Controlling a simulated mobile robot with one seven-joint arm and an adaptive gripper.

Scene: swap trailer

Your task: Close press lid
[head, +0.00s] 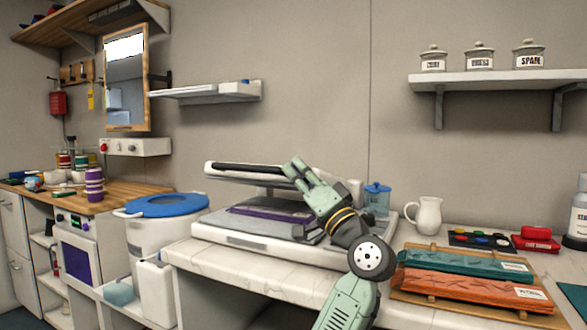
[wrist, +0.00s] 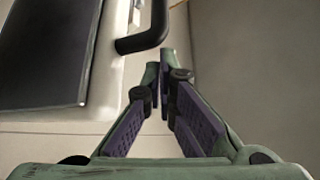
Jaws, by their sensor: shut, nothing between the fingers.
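The press stands on the counter with a pale base (head: 225,238) and a raised pale lid (head: 215,172). The lid stands open above the base, with a clear gap between them. A dark bar handle (head: 245,168) runs along the lid; its curved black end (wrist: 150,38) shows in the wrist view. A purple folded cloth (head: 265,213) lies on the grey bed. My gripper (head: 291,168) is shut and empty at the lid's right end, by the handle. In the wrist view my gripper (wrist: 164,66) points just beside the handle's end; contact cannot be told.
A blue jar (head: 377,198) and white jug (head: 427,215) stand right of the press. Wrapped teal (head: 460,272) and orange (head: 470,288) bundles lie on a wooden rack. A blue-lidded bin (head: 150,235) stands left. A wall shelf (head: 210,93) hangs above the press.

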